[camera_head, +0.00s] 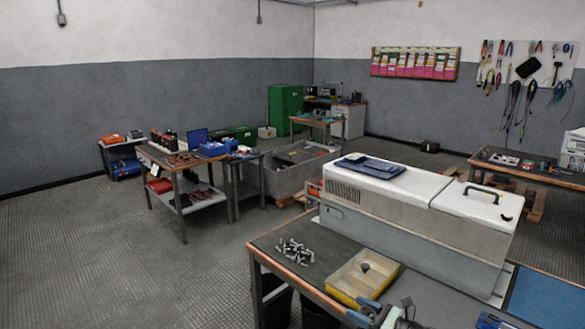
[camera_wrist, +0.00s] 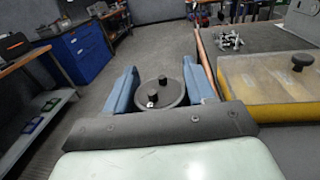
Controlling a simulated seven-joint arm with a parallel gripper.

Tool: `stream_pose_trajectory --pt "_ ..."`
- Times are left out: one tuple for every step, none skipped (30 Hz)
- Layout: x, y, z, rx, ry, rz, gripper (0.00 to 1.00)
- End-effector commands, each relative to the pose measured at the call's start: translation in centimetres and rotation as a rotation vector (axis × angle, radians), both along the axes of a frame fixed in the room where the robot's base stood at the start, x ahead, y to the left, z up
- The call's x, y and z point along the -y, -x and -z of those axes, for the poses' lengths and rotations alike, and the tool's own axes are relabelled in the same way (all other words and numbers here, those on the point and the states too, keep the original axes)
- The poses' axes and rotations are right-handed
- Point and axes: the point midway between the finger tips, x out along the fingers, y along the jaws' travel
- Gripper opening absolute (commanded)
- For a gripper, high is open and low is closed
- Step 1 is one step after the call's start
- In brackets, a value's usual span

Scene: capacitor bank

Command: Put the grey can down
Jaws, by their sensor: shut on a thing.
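The grey can (camera_wrist: 172,97) is a round grey body, seen from its top end, with two black terminals on its lid. My gripper (camera_wrist: 160,86) is shut on it, with one blue finger on each side. In the wrist view the can shows against the floor, left of the table's wooden edge (camera_wrist: 207,62). Its lower end is hidden, and I cannot tell its height. In the head view my blue-fingered gripper (camera_head: 368,311) shows only in part at the bottom edge; I cannot make out the can there.
A yellow-sided tray (camera_head: 362,277) with a dark knob stands on the near table. Several small metal parts (camera_head: 294,251) lie left of it. A large white-topped unit (camera_head: 385,192) stands behind. The dark tabletop (camera_head: 328,240) has bare room between the parts and the unit.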

Motion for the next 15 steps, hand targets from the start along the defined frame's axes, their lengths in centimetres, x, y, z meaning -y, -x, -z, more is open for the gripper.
stream_pose_trajectory --pt "-0.8 0.0 0.0 0.001 -0.001 -0.014 0.07" --pt "-1.1 0.0 0.0 0.001 -0.001 -0.019 0.07" --pt "-1.5 0.0 0.0 0.001 -0.001 -0.025 0.07" --pt "-1.7 0.0 0.0 0.001 -0.001 -0.029 0.07" --pt "-1.9 0.0 0.0 0.001 -0.001 -0.032 0.07" --pt "-2.1 0.0 0.0 0.001 -0.001 -0.036 0.07" --pt "-2.2 0.0 0.0 0.001 -0.001 -0.037 0.07" --pt "-2.3 0.0 0.0 0.001 -0.001 -0.038 0.07" --pt "-2.3 0.0 0.0 0.001 -0.001 -0.039 0.07" --pt "-2.3 0.0 0.0 0.001 -0.001 -0.039 0.07" --pt "-2.3 0.0 0.0 0.001 -0.001 -0.039 0.07" --pt "-2.3 0.0 0.0 0.001 -0.001 -0.039 0.07" --pt "-2.3 0.0 0.0 0.001 -0.001 -0.039 0.07" --pt "-2.3 0.0 0.0 0.001 -0.001 -0.039 0.07" --pt "-2.3 0.0 0.0 0.001 -0.001 -0.039 0.07"
